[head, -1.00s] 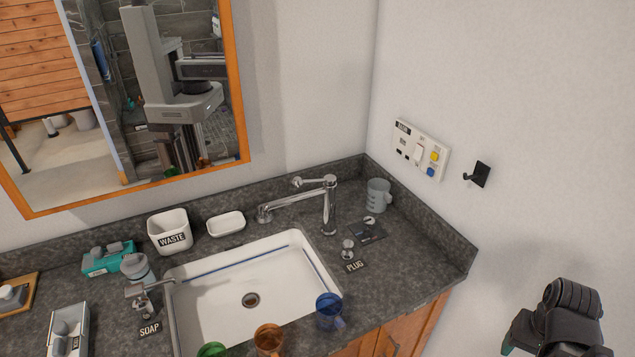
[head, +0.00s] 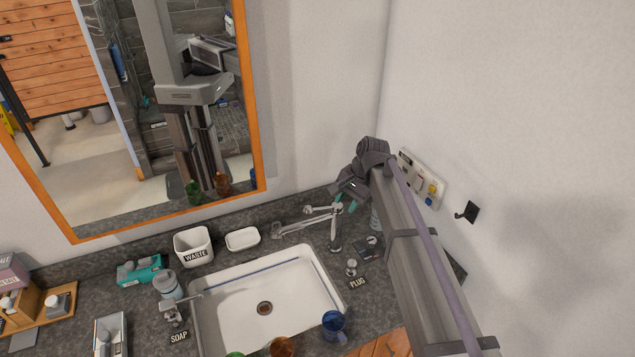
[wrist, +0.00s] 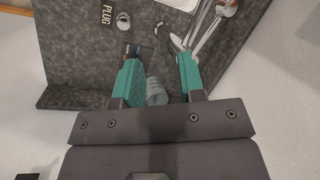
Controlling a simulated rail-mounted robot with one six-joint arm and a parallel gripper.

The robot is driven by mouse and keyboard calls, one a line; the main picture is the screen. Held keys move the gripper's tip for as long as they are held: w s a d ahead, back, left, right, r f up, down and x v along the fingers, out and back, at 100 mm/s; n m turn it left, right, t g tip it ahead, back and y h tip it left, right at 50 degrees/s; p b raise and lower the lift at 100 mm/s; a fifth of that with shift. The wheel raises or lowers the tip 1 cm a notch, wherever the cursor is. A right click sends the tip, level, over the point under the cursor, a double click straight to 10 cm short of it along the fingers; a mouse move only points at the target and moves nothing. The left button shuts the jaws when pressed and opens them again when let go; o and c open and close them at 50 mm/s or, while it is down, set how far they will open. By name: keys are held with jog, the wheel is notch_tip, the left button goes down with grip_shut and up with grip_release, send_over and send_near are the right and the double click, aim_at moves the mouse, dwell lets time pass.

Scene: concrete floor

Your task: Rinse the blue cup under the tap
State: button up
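The blue cup (head: 333,323) stands at the front right corner of the white sink (head: 235,322). The chrome tap (head: 336,235) rises from the counter behind the sink's right side, its spout pointing left; it also shows in the wrist view (wrist: 205,32). No water is visible. My gripper (head: 345,202) is high at the back right, near the tap and far from the blue cup. In the wrist view its teal fingers (wrist: 158,54) are apart, with a ribbed grey cup (wrist: 156,91) seen between and below them. The blue cup is not in the wrist view.
An orange cup (head: 283,347) and a green cup (head: 235,354) stand left of the blue cup. A plug knob (head: 351,267) is right of the sink. A waste bin (head: 193,246) and soap dispenser (head: 168,288) are left. My arm covers the counter's right end.

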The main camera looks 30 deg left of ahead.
jog(key=w+a+r+m+y+b, duration=0.1)
jog(key=w+a+m, duration=0.2)
jog(key=a, duration=0.4)
jog(key=a+f+m+b, duration=0.1)
jog(key=f+b, duration=0.2)
jog(key=s+a+f+m+b, duration=0.1)
jog(key=f+b, duration=0.2)
jog(key=b, duration=0.1)
jog(key=s+a+f+m+b, duration=0.1)
jog(key=f+b, duration=0.2)
jog(key=f, duration=0.1)
jog(key=shift+s+a+g, duration=0.1)
jog(key=shift+a+g, duration=0.2)
jog(key=shift+g, duration=0.1)
jog(key=shift+r, duration=0.15)
grip_shut()
